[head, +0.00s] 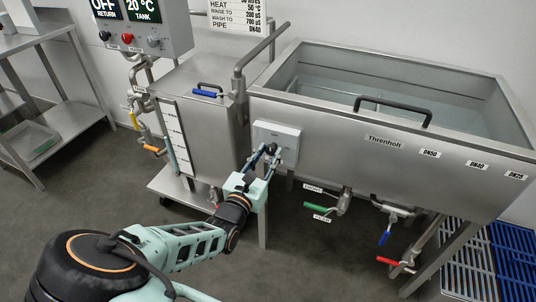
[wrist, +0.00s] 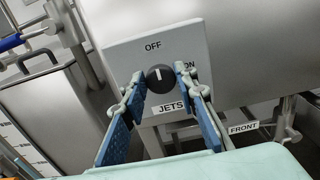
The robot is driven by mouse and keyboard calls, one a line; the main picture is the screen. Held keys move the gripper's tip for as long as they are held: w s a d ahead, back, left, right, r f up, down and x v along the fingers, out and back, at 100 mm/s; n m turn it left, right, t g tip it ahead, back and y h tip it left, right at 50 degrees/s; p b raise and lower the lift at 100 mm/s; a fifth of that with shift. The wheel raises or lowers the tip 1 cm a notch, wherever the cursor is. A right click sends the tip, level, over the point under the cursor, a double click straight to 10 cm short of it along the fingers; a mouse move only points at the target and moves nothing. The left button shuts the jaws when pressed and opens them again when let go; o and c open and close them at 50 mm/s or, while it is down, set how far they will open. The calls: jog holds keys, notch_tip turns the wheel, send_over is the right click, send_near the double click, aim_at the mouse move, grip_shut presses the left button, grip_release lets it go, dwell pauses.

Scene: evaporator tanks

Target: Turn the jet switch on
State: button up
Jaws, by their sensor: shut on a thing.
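The jet switch is a round black knob (wrist: 160,79) on a light grey box, labelled OFF above, ON at upper right and JETS below. Its white mark points up, roughly towards OFF. My gripper (wrist: 159,74) has its two blue-padded fingers on either side of the knob, shut on it. The ON label is partly covered by the right finger. In the head view, my gripper (head: 266,151) reaches the switch box (head: 279,141) on the front of the steel tank (head: 330,130); the knob is hidden there behind the fingers.
A green-handled valve (head: 315,207), a blue-handled valve (head: 384,238) and a red-handled valve (head: 387,261) hang below the tank. A smaller steel tank (head: 203,125) with a blue-grip handle stands left of the box. Open floor lies in front.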

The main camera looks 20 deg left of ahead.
jog(key=shift+m, duration=0.4)
jog(key=m, duration=0.3)
jog(key=shift+d+m+p, duration=0.1)
jog(key=shift+m+p, duration=0.2)
jog(key=shift+p, duration=0.1)
jog(key=m, duration=0.2)
jog(key=m+b, duration=0.1)
jog(key=m, duration=0.1)
jog(key=shift+f+m, duration=0.2)
jog(key=shift+m, duration=0.1)
jog(key=m+b, duration=0.5)
jog(key=shift+d+f, duration=0.1)
jog(key=shift+f, duration=0.1)
jog(key=m+b, duration=0.3)
jog(key=b, duration=0.1)
jog(key=shift+r+m+b, duration=0.1)
jog(key=shift+m+b, duration=0.4)
jog(key=shift+r, duration=0.1)
jog(key=o, duration=1.1)
